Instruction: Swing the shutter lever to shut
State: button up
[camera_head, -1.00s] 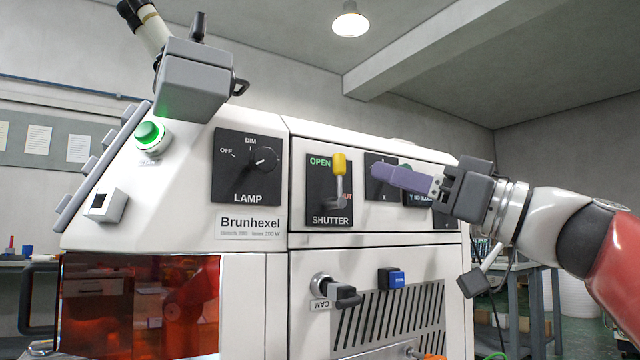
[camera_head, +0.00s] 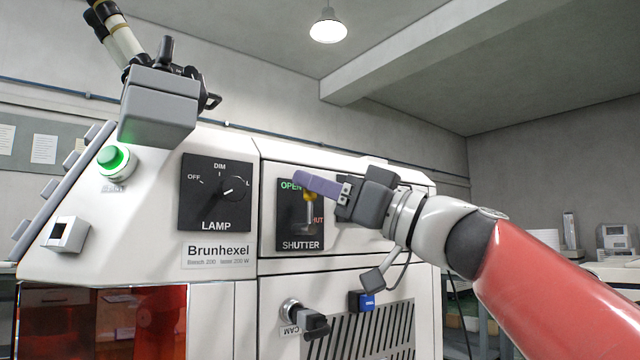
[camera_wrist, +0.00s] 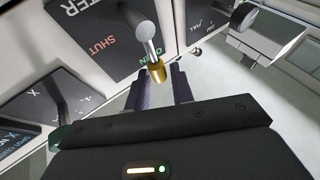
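The shutter lever (camera_head: 310,214) stands up on the black SHUTTER panel (camera_head: 290,226), its yellow knob by the OPEN label. SHUT is printed lower right. The knob is partly hidden behind my gripper's purple fingers in the head view. My gripper (camera_head: 301,181) reaches in from the right at knob height. In the wrist view, the lever's yellow knob (camera_wrist: 157,72) lies at the gap between the two spread fingertips of my gripper (camera_wrist: 159,76). Contact between knob and fingers cannot be told.
The LAMP dial (camera_head: 235,187) is left of the shutter panel. A CAM handle (camera_head: 303,317) and a blue switch (camera_head: 362,301) sit below it. A grey box with an eyepiece tube (camera_head: 160,105) juts out at the upper left. My arm covers the panels to the right.

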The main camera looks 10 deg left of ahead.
grip_shut()
jog(key=shift+f+b, duration=0.15)
jog(key=shift+b, duration=0.25)
jog(key=shift+w+d+f+m+t+h+b, duration=0.7)
jog(key=shift+m+t+h+b, duration=1.4)
jog(key=shift+m, duration=2.4)
jog(key=shift+w+d+f+m+t+h+b, duration=0.5)
jog(key=shift+f+m+t+h+b, duration=0.6)
jog(key=shift+m+t, duration=2.7)
jog(key=shift+w+d+f+m+t+h+b, duration=0.55)
jog(key=shift+m+t+h+b, duration=1.05)
jog(key=shift+m, duration=3.6)
jog(key=shift+w+a+f+m+t+h+p, duration=0.1)
jog(key=shift+w+f+m+t+h+p, duration=0.15)
jog(key=shift+m+h+p, duration=0.2)
jog(key=shift+o, duration=1.8)
grip_release()
